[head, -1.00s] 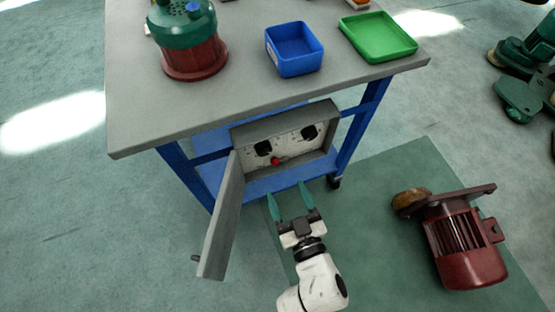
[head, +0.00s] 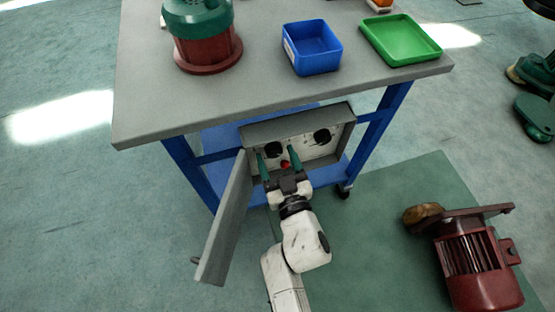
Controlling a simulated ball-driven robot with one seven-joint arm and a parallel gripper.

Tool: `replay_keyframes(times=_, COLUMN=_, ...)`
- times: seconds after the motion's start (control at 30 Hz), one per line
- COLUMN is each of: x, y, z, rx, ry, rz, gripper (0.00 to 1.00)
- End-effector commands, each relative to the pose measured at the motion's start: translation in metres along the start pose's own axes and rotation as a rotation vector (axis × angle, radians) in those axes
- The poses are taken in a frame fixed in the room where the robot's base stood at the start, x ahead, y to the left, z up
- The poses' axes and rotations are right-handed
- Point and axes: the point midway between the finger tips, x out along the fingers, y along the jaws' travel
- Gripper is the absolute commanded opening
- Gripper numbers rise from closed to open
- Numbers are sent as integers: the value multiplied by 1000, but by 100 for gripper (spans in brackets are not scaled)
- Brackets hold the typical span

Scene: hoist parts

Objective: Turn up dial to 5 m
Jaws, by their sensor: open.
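An open grey control box (head: 341,137) hangs under the near edge of the workbench. Its light panel (head: 312,147) carries two black dials, a left dial (head: 273,150) and a right dial (head: 322,137), with a red knob (head: 285,164) low between them. The dial markings are too small to read. My gripper (head: 279,158) is open, its two green fingers pointing at the panel with the red knob showing between them. The left finger partly overlaps the left dial. I cannot tell whether either finger touches the panel.
The box's grey door (head: 226,222) hangs open on the left, close beside my arm. The workbench (head: 180,108) holds a green and red motor (head: 207,50), a blue bin (head: 318,62) and a green tray (head: 402,48). A red motor (head: 473,262) lies on the floor at right.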

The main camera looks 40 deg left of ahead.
Motion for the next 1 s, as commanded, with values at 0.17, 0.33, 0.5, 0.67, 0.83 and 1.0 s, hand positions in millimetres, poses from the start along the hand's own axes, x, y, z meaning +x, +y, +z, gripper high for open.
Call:
replay_keyframes(times=0.17, x=0, y=0, z=0, rx=0, ry=0, rz=0, gripper=68)
replay_keyframes(times=0.33, x=0, y=0, z=0, rx=0, ry=0, rz=0, gripper=55)
replay_keyframes(times=0.5, x=0, y=0, z=0, rx=0, ry=0, rz=0, gripper=39)
replay_keyframes(times=0.67, x=0, y=0, z=0, rx=0, ry=0, rz=0, gripper=23)
replay_keyframes(times=0.83, x=0, y=0, z=0, rx=-1, ry=0, rz=0, gripper=12)
replay_keyframes(times=1.0, x=0, y=0, z=0, rx=-20, ry=0, rz=0, gripper=12)
